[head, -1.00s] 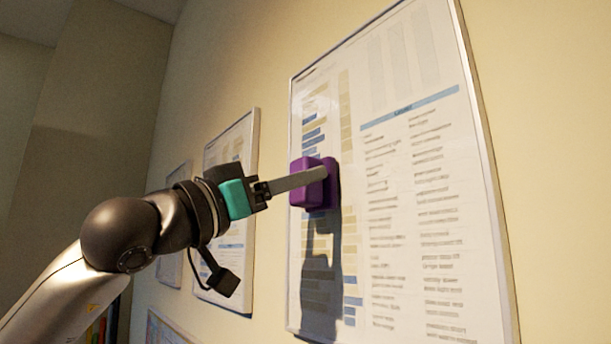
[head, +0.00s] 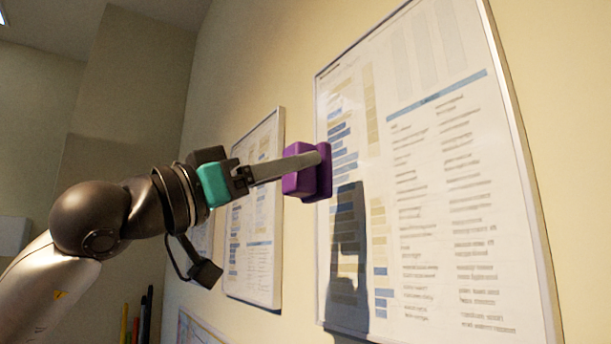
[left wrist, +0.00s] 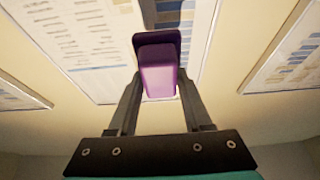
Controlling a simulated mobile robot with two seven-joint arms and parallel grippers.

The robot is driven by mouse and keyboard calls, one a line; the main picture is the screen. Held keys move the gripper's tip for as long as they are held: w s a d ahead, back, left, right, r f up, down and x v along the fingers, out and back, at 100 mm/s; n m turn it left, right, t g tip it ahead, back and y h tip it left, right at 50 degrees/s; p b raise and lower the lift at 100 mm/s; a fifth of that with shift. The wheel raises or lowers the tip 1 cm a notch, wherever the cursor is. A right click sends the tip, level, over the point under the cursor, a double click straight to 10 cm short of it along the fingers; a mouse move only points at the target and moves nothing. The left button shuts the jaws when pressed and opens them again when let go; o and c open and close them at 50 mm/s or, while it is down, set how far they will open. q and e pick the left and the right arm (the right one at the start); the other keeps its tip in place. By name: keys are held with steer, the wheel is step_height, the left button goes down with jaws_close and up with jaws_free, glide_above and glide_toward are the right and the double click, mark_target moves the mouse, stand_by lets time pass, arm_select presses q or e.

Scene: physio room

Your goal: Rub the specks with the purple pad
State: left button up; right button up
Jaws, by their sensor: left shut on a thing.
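The purple pad (head: 295,184) is held in my left gripper (head: 316,160), whose fingers are shut on its grip block. The pad also shows in the left wrist view (left wrist: 158,72) between the two fingers (left wrist: 158,95). In the head view the pad overlaps the left edge of the large framed chart (head: 440,200). Its shadow falls lower on the chart, apart from the pad, so the pad looks a little off the surface. I cannot make out any specks among the chart's print. My right gripper is not in view.
A second framed chart (head: 262,255) hangs farther along the same wall to the left. Upright coloured items (head: 135,325) stand at the lower left. Bare wall (head: 560,100) lies right of the large chart.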

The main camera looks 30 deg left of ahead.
arm_select(q)
steer(key=shift+s, duration=0.25)
steer(key=shift+a, duration=0.1)
steer(key=shift+s+a+b, duration=0.25)
steer(key=shift+s+a, duration=0.05)
steer(key=shift+s, duration=0.4)
steer(key=shift+s+a+b, duration=0.25)
steer(key=shift+s, duration=0.45)
